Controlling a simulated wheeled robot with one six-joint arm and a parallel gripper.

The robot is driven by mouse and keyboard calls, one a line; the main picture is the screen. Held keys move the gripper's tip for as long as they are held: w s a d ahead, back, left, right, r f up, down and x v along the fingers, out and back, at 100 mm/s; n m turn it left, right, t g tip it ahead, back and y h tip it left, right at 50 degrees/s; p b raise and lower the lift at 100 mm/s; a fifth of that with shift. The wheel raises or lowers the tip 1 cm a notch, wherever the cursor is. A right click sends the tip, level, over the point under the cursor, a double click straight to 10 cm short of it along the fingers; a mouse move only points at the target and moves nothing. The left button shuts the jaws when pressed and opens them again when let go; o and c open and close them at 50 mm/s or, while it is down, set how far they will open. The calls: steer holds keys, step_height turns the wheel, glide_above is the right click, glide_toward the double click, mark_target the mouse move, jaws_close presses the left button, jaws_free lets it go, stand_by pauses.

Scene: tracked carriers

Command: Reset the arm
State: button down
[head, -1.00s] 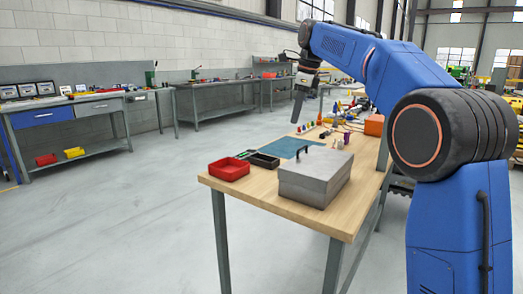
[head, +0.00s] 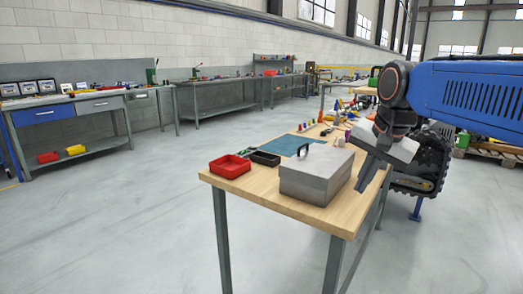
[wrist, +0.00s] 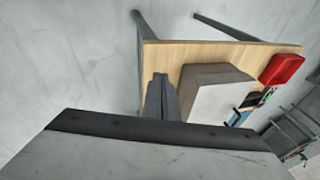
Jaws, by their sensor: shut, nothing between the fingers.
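My gripper (head: 365,185) hangs at the right in the head view, pointing down and left beside the right edge of the wooden workbench (head: 262,205). Its fingers are shut and hold nothing. In the wrist view my gripper's fingers (wrist: 160,95) show as a dark narrow shape over the bench's edge, near a grey box. My blue arm reaches in from the right of the head view. The grey box (head: 312,180), with a dark handle on its lid, stands on the bench to the left of the fingers; the wrist view shows it (wrist: 205,92) too.
A red bin (head: 229,167), a black tray (head: 264,159) and a blue mat (head: 292,145) lie on the bench. Small coloured items stand farther back. A tracked carrier (head: 428,165) is behind my gripper. Open floor (head: 120,215) lies to the left.

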steer(key=s+d+f+n, duration=0.2)
steer(key=s+f+n, duration=0.2)
steer(key=s+f, duration=0.5)
steer(key=s+d+f+n, duration=0.2)
steer(key=s+f+n, duration=0.2)
steer(key=s+f, duration=0.5)
steer(key=shift+s+d+f+t+h, duration=0.2)
steer(key=shift+s+f+t+h, duration=0.2)
